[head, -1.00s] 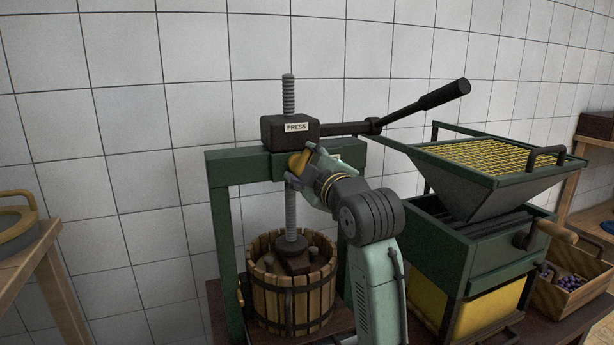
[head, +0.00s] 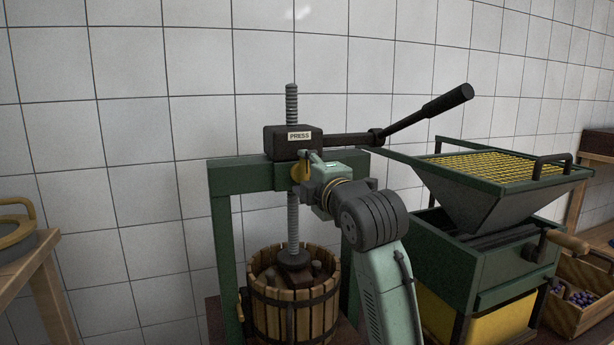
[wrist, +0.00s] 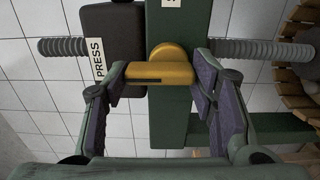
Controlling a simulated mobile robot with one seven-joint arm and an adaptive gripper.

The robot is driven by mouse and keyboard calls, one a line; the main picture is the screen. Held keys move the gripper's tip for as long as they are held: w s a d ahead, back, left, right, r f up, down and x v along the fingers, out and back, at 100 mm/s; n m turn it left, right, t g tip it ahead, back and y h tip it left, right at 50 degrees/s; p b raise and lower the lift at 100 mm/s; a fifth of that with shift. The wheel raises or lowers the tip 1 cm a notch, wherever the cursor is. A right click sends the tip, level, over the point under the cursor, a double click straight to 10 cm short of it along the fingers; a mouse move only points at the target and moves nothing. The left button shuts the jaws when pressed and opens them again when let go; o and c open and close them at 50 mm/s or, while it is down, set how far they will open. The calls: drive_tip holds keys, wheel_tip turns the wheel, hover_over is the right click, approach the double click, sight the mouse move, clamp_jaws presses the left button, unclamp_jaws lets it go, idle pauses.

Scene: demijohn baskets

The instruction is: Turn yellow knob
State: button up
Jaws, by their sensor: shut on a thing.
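The yellow knob (head: 299,172) is on the front of the green press beam (head: 240,178), just below the dark block labelled PRESS (head: 291,143). In the wrist view the knob (wrist: 160,73) has a round base and a raised bar that runs parallel to the press screw. My gripper (head: 306,170) reaches it from the front right. In the wrist view my gripper (wrist: 160,80) has one purple-padded finger at each end of the bar, shut on it. In the head view the fingers partly hide the knob.
A long dark lever (head: 430,110) sticks out right of the press block. The threaded screw (head: 293,220) runs down into a wooden slatted basket (head: 318,312). A green crusher with a yellow grid (head: 490,168) stands close to the right of my arm. A tiled wall is behind.

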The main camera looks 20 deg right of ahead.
idle(0.3)
drive_tip(key=o, duration=1.1)
drive_tip(key=shift+o, duration=0.2)
drive_tip(key=s, duration=1.2)
drive_tip(key=shift+d, duration=0.2)
